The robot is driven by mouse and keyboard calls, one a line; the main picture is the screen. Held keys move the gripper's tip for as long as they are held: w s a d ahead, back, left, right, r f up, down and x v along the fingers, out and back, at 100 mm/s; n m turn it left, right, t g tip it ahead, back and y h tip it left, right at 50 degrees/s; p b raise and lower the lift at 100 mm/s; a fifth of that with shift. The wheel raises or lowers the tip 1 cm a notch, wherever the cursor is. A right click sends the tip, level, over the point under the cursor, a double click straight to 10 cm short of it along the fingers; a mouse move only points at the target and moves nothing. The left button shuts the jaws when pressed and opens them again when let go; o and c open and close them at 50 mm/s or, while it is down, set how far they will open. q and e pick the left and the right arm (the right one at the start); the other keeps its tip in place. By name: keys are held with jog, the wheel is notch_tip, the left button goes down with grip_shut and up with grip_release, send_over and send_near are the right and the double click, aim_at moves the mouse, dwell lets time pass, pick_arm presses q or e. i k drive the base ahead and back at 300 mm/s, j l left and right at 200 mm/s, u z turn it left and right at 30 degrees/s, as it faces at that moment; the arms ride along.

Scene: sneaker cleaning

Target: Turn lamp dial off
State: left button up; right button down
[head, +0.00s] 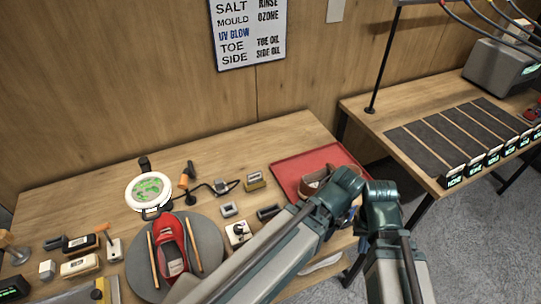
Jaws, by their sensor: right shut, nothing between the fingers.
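The lamp (149,191) has a round white head with a lit-looking rim and green patches inside. It sits at the back left of the workbench, above a round grey mat. A small white box with a dark round knob (238,232) stands right of the mat; I cannot tell if it is the lamp's dial. My left gripper is out of view.
A red sneaker (172,248) lies on the round grey mat (208,246) between two wooden sticks. A red tray (292,172) is at the right. Brushes and small blocks crowd the left. A second table (395,112) with dark strips stands at the right, beyond a floor gap.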

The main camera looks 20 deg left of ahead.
aim_at(238, 228)
jog(key=u, duration=1.3)
